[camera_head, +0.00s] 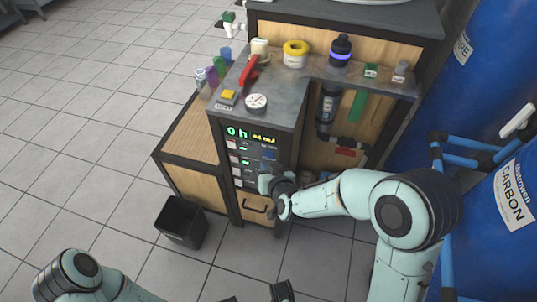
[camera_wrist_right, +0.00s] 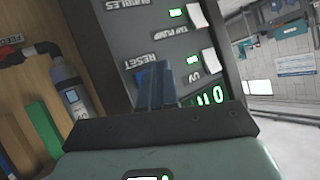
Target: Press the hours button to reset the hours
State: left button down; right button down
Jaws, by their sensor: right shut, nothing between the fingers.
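The black control panel (camera_head: 240,150) is on the front of the rack, its green display (camera_head: 237,132) reading "0 h". In the right wrist view the panel (camera_wrist_right: 115,35) appears turned over, with a RESET label (camera_wrist_right: 140,58) and part of the green digits (camera_wrist_right: 209,97). My right gripper (camera_head: 267,162) is at the panel's right side, its blue fingers (camera_wrist_right: 155,85) shut and empty, pointing at the panel just beside the RESET label. The button there is hidden by the fingers; I cannot tell whether they touch it. Two dark fingertips of my left gripper (camera_head: 256,294) show apart at the bottom edge.
White switches (camera_wrist_right: 200,60) labelled UV and TAP PUMP sit close to the fingers. The worktop above holds a gauge (camera_head: 256,103), a yellow button (camera_head: 228,96) and a red handle (camera_head: 249,70). A black bin (camera_head: 181,222) stands on the floor. Blue tanks (camera_head: 510,200) stand at right.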

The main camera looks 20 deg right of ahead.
jog(key=s, duration=0.1)
jog(key=s+a, duration=0.2)
jog(key=shift+s+a+p, duration=0.25)
jog(key=shift+s+p, duration=0.05)
jog(key=shift+s, duration=0.05)
dwell(0.7)
